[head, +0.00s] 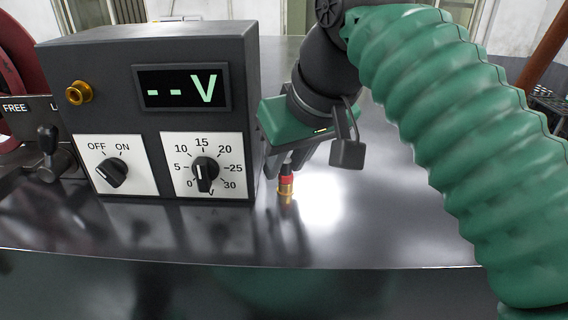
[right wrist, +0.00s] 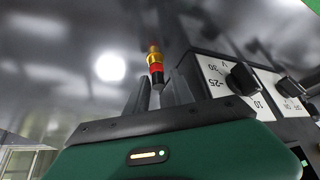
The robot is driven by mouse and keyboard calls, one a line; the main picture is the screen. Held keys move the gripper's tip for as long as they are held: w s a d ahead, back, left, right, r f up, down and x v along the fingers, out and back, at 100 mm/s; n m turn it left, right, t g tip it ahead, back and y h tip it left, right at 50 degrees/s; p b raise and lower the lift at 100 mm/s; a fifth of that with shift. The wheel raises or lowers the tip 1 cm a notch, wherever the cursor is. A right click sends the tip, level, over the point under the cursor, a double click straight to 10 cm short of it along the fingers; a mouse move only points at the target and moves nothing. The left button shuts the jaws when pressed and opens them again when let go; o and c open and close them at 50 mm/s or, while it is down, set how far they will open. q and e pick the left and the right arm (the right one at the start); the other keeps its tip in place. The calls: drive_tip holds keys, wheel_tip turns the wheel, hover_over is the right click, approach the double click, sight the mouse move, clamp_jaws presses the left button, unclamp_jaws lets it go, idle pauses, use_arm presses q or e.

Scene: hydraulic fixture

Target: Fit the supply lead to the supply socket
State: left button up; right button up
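The supply lead's plug (head: 286,184), with a red band and a brass tip, points down beside the right side of the dark supply box (head: 150,55). My right gripper (head: 292,160) is around the plug's dark upper end, just above the table. In the right wrist view the plug (right wrist: 155,65) sits between the two fingers (right wrist: 158,95), its brass tip pointing away from the gripper. A round brass socket (head: 78,93), likely the supply socket, is on the upper left of the box's front, with nothing in it. My left gripper is not in view.
The box front has a display (head: 182,88) reading "--V", an OFF/ON knob (head: 112,173) and a voltage dial (head: 204,170). Left of it stand a lever (head: 47,140) on a fixture marked FREE and a dark red round part (head: 15,70). The glossy table (head: 110,235) is clear in front.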

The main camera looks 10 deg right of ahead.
drive_tip(key=shift+s, duration=0.15)
drive_tip(key=shift+c, duration=2.2)
drive_tip(key=shift+d, duration=0.25)
clamp_jaws()
drive_tip(key=shift+a, duration=0.1)
drive_tip(key=shift+r, duration=0.2)
drive_tip(key=shift+w+r+p, duration=0.2)
drive_tip(key=shift+r+p, duration=0.3)
drive_tip(key=shift+p, duration=0.05)
drive_tip(key=shift+w+r+p, duration=0.2)
drive_tip(key=shift+r+p, duration=0.3)
drive_tip(key=shift+s+r, duration=0.15)
drive_tip(key=shift+r, duration=1.1)
